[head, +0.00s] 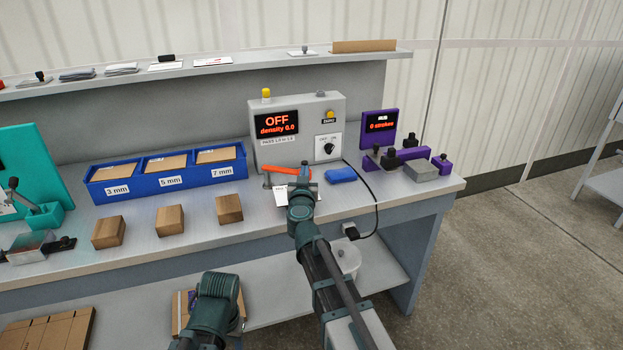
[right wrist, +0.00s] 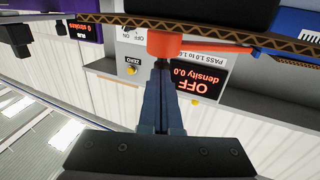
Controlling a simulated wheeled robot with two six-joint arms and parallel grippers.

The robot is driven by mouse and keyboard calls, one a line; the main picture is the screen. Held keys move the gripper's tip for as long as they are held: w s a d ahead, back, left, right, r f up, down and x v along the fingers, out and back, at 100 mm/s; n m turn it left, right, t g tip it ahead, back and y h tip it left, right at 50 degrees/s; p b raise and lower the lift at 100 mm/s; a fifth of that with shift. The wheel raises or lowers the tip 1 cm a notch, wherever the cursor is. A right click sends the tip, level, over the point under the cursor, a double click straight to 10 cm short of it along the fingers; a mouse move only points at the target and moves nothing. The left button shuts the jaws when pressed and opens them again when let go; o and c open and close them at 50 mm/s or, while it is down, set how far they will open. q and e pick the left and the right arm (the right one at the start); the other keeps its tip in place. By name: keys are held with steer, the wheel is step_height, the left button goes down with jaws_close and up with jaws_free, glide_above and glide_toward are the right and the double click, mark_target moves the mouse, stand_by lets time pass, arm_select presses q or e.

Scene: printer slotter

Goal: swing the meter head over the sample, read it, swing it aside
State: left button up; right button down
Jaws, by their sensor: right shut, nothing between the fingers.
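The grey meter box (head: 274,152) stands on the bench, its display (head: 277,124) reading "OFF" and "density 0.0". An orange-red meter arm (head: 285,170) sits low in front of it; in the right wrist view its rounded red end (right wrist: 172,44) is at my fingertips. A white sheet (head: 281,192), partly hidden by my arm, lies below the arm. A corrugated board edge (right wrist: 110,19) shows beyond the red end in the wrist view. My right gripper (head: 304,170) is shut and empty beside the meter arm; contact is unclear (right wrist: 161,68).
A dial (head: 328,148) is on the meter box's front. A blue pad (head: 341,175) and a black cable (head: 374,190) lie to the right. Blue bins (head: 165,179) and several wooden blocks (head: 170,221) stand left. A purple device (head: 379,124) stands right.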

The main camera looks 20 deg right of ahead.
steer(key=shift+w, duration=0.2)
steer(key=shift+w+d+n+y, duration=0.4)
steer(key=shift+d+n+y, duration=0.1)
steer(key=shift+d+y, duration=0.1)
steer(key=w+d+n+y, duration=0.3)
steer(key=w+y, duration=0.2)
steer(key=w, duration=0.2)
steer(key=shift+d+n+t+y, duration=0.3)
steer(key=shift+t, duration=0.1)
steer(key=shift+w+r, duration=0.1)
arm_select(q)
steer(key=shift+s+d, duration=0.25)
steer(key=shift+d, duration=0.2)
arm_select(e)
steer(key=s+d, duration=0.4)
steer(key=s, duration=0.9)
steer(key=shift+s, duration=0.4)
